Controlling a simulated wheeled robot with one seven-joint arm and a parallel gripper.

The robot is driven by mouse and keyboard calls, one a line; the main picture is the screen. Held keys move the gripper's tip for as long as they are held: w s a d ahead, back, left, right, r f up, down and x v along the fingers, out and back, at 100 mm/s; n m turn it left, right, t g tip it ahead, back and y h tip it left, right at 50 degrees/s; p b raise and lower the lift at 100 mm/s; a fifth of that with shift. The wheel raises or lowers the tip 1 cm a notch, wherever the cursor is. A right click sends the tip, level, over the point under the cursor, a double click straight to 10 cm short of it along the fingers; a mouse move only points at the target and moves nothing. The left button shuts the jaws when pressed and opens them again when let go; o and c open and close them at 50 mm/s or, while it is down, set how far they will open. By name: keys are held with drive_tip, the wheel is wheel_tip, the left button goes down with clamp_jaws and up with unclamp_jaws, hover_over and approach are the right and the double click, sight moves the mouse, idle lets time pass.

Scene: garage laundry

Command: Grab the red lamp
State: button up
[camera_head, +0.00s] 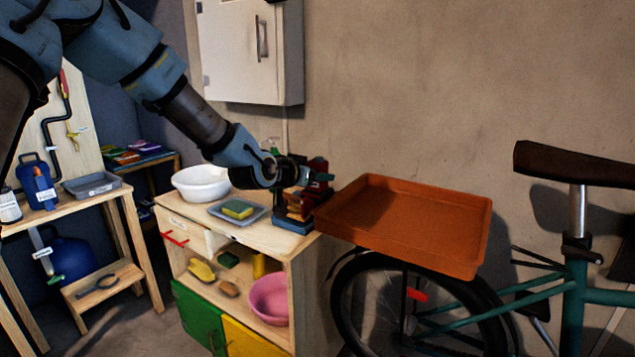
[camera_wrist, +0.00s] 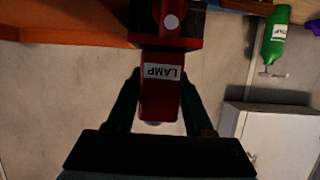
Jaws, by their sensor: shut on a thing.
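The red lamp (camera_wrist: 160,103) shows in the wrist view with a white LAMP label, between the two dark fingers of my gripper (camera_wrist: 160,80). The gripper is shut on it. In the head view the red lamp (camera_head: 318,168) is partly hidden by my gripper (camera_head: 316,179), above the right end of the wooden cabinet. I cannot tell whether the lamp touches anything beneath it.
The wooden cabinet (camera_head: 275,238) holds a white bowl (camera_head: 201,184) and a grey tray with a sponge (camera_head: 237,209). A large orange tray (camera_head: 410,222) is close on the right, above a bicycle (camera_head: 575,265). A white wall cabinet (camera_head: 245,50) hangs behind.

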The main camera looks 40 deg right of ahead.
clamp_jaws()
